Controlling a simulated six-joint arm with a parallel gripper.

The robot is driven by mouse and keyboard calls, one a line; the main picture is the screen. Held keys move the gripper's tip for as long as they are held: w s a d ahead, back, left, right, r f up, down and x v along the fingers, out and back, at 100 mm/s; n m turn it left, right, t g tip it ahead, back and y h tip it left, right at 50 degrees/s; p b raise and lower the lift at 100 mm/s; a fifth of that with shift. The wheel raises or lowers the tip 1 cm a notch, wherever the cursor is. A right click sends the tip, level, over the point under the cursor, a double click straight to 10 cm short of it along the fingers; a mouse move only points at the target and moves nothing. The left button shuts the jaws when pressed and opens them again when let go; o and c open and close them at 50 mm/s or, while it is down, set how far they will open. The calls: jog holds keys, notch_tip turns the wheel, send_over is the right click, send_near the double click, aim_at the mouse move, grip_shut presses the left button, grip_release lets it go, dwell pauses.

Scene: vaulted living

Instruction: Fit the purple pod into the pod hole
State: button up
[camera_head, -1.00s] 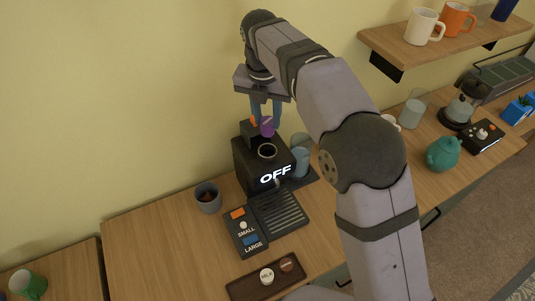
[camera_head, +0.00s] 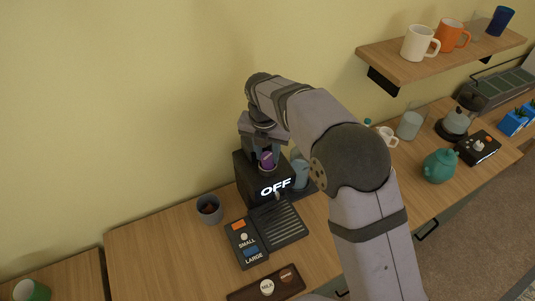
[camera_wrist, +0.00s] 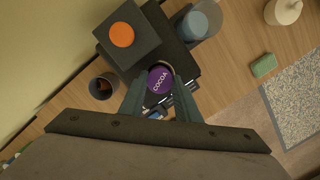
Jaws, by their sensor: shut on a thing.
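The purple pod (camera_head: 266,160) is between the fingers of my gripper (camera_head: 265,152), at the top of the black coffee machine, which reads OFF (camera_head: 275,188). In the wrist view the pod (camera_wrist: 160,79) shows its round lid marked COCOA, with my gripper (camera_wrist: 160,88) shut on it from both sides. The pod hole lies under the pod; part of its pale rim (camera_wrist: 171,69) shows around the lid. The pod appears to be at or partly in the hole, but how deep it sits I cannot tell.
A block with an orange disc (camera_wrist: 121,35) rises beside the hole. A clear container (camera_head: 301,172) stands right of the machine, and a grey cup (camera_head: 209,209) at its left. The button panel (camera_head: 246,243) and drip grille (camera_head: 278,224) lie in front.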

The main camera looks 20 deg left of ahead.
jog(key=shift+f, duration=0.8)
